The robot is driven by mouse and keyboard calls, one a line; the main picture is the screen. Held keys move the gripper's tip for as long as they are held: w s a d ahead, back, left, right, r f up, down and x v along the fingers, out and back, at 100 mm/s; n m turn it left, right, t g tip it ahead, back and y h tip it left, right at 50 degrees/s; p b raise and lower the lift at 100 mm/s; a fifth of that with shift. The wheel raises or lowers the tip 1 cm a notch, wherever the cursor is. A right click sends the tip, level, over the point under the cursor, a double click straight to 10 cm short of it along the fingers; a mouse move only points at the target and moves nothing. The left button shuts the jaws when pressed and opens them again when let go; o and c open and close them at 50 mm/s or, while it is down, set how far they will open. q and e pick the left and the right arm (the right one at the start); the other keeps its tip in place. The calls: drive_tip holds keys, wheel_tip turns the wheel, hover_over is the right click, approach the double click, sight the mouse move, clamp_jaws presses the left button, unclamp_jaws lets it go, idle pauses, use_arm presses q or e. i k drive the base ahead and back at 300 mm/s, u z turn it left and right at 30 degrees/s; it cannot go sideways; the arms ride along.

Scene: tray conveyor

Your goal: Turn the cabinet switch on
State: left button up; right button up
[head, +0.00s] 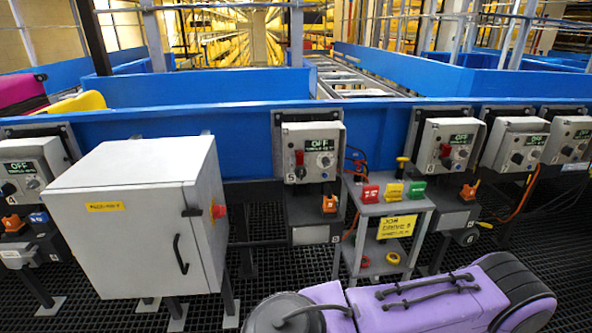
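A closed light grey cabinet (130,240) stands left of centre on dark legs. It has a yellow label (105,207) and a black bar handle (180,254) on its door. A red and yellow switch (218,211) sticks out from the cabinet's right side face. It is small and seen at an angle, so I cannot tell its position. Neither of my grippers is in view, so nothing shows near the switch.
Several grey control boxes (312,150) reading OFF line the blue conveyor wall (230,118). A purple object with black handles (400,305) lies in front, right of the cabinet. Black grating floor shows between them.

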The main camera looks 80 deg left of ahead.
sight(220, 212)
drive_tip(key=i, duration=0.4)
drive_tip(key=u, duration=3.2)
drive_tip(key=k, duration=1)
drive_tip(key=z, duration=1.5)
drive_tip(key=i, duration=1.05)
drive_tip(key=u, duration=0.9)
drive_tip(key=i, duration=0.6)
drive_tip(key=u, duration=0.55)
